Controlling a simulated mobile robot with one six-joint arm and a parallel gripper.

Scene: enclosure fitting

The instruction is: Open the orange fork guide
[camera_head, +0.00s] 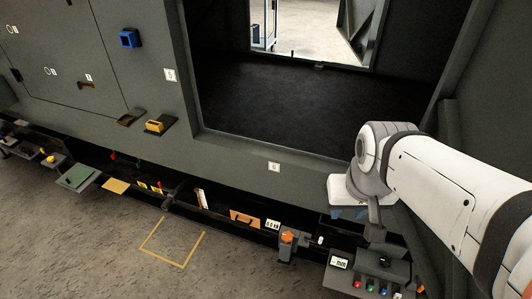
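A small orange part (287,237) sits on top of a grey post at the front of the low shelf, right of the picture's middle. It is too small to tell whether it is the fork guide, or whether it is open or shut. An orange panel with a dark handle (238,216) stands to its left on the same shelf. My gripper (374,234) points down at the end of my white arm, to the right of the orange part and apart from it. Its fingers are too dark and small to read, and nothing held is visible.
A console with coloured buttons (378,288) and a small display (339,262) lies below my gripper. A white display (272,225) is beside the orange panel. A blue box (130,38) and a yellow block (155,126) are on the grey wall.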

